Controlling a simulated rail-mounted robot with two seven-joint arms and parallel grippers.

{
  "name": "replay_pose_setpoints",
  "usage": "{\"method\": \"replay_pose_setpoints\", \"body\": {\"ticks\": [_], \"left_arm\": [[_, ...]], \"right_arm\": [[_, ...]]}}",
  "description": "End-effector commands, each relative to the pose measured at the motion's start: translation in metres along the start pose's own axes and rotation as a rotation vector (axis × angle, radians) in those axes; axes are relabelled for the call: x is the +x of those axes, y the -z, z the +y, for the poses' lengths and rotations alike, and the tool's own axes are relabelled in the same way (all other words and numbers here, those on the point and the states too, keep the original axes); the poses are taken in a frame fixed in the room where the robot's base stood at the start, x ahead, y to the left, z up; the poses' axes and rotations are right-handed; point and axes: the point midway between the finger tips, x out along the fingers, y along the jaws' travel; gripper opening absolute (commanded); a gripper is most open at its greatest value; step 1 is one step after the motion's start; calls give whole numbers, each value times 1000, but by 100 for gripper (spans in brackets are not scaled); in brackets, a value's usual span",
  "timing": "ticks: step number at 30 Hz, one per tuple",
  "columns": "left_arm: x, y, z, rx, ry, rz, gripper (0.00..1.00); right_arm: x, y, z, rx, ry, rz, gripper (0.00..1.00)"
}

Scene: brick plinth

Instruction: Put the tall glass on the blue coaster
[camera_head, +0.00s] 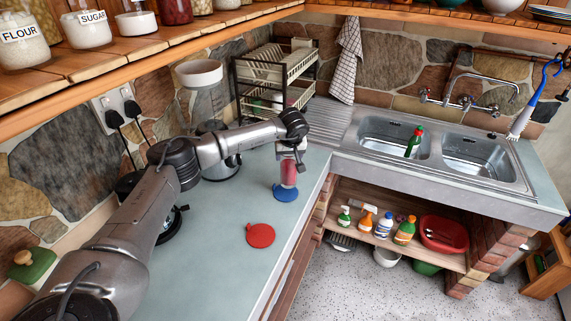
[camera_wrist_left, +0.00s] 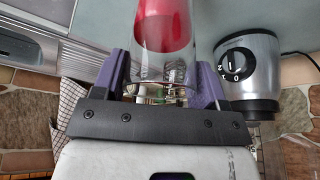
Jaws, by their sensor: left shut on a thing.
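The tall glass (camera_head: 288,173) is clear with red inside, and it stands upright. My left gripper (camera_head: 291,152) is shut on its upper part. In the left wrist view the glass (camera_wrist_left: 166,35) sits between the purple fingers of the gripper (camera_wrist_left: 163,82). The blue coaster (camera_head: 285,195) lies on the counter right under the glass in the head view. The glass bottom shows within the coaster's outline; I cannot tell whether it touches. My right gripper is not in view.
A red coaster (camera_head: 260,236) lies on the counter (camera_head: 215,265) nearer the front. An appliance with a dial (camera_wrist_left: 248,75) stands by the wall. A dish rack (camera_head: 273,70) and a double sink (camera_head: 445,150) are beyond. The counter edge is close right of the glass.

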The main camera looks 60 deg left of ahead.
Motion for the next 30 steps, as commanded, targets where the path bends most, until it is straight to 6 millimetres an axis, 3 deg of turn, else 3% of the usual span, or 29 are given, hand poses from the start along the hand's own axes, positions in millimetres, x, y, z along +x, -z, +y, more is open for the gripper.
{"method": "replay_pose_setpoints", "body": {"ticks": [11, 21, 30], "left_arm": [[12, 0, -10, 0, -2, 0, 4], [43, -14, -9, 1, -1, 0, 4], [45, -14, -9, 0, -2, 1, 4]], "right_arm": [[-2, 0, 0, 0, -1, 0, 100], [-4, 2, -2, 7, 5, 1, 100], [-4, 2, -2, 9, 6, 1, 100]]}}
